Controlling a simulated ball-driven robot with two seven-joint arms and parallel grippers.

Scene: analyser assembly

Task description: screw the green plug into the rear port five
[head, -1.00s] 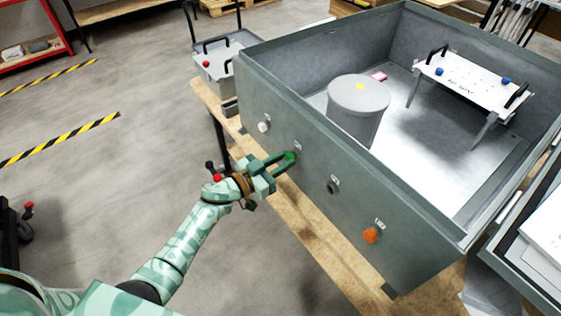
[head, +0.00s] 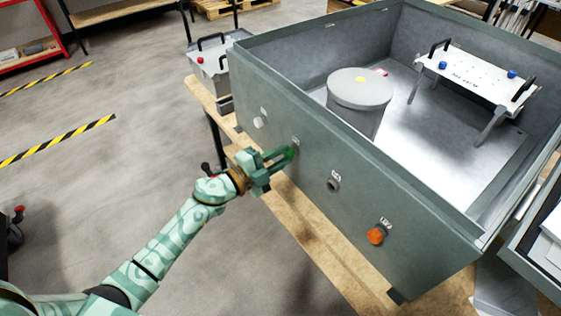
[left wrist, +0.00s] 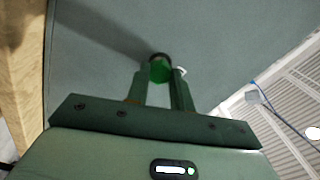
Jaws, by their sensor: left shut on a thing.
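The green plug (head: 289,153) is at the second port from the left on the near wall of the grey analyser box (head: 350,215). It also shows in the left wrist view (left wrist: 160,69), between the fingers and against a dark round port. My left gripper (head: 280,158) is shut on the plug and points at the wall. How deep the plug sits in the port cannot be told. To the right are an open dark port (head: 333,184) and an orange plug (head: 376,235) in its port. A white plug (head: 258,122) sits at the far left. My right gripper is not in view.
Inside the open box stand a grey cylinder (head: 359,105) and a white board with handles (head: 474,80). The box rests on a wooden bench (head: 330,258). A smaller grey case (head: 215,65) stands behind at the left.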

